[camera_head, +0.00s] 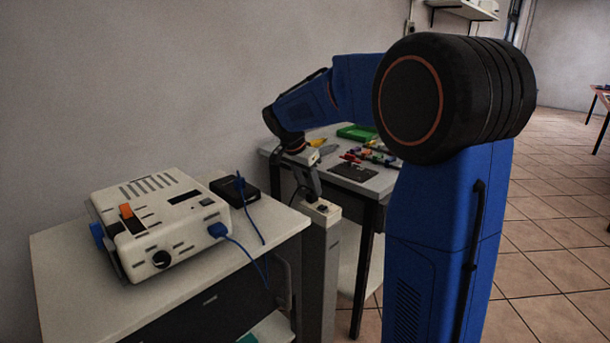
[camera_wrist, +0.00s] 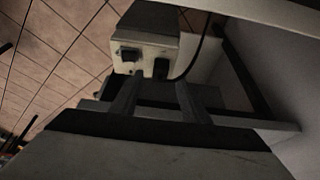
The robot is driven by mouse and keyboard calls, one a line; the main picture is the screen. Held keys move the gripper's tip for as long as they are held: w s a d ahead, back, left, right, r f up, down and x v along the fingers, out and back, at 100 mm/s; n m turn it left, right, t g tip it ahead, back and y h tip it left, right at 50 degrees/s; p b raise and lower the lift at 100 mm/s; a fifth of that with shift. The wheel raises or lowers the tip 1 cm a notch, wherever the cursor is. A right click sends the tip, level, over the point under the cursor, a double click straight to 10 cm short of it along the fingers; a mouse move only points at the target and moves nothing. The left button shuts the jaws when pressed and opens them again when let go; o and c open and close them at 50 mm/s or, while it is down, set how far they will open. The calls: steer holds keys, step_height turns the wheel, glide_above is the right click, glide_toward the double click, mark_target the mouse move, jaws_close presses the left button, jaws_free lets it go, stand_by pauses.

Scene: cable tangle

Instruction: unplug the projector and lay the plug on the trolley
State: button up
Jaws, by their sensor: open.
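The white projector (camera_head: 160,222) sits on a white-topped cabinet (camera_head: 75,300), which may be the trolley. A blue plug (camera_head: 217,230) is in its front, with a blue cable running over the cabinet edge. A pale outlet box (camera_head: 320,211) tops a grey post. In the wrist view the outlet box (camera_wrist: 146,44) carries a dark block (camera_wrist: 128,55) and a dark plug-like piece (camera_wrist: 161,68) with a black cable. My gripper (camera_head: 314,190) is just above the post; in the wrist view its open fingers (camera_wrist: 158,88) point at the box, apparently empty. Whether they touch anything is unclear.
A black box (camera_head: 234,189) with a blue cable lies behind the projector. A table (camera_head: 282,158) with a green tray (camera_head: 357,132) and several small coloured items stands behind the post. The cabinet top has bare room in front of the projector. Tiled floor is open at right.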

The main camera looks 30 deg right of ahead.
steer(key=shift+x, duration=1.25)
steer(key=c, duration=1.1)
jaws_close()
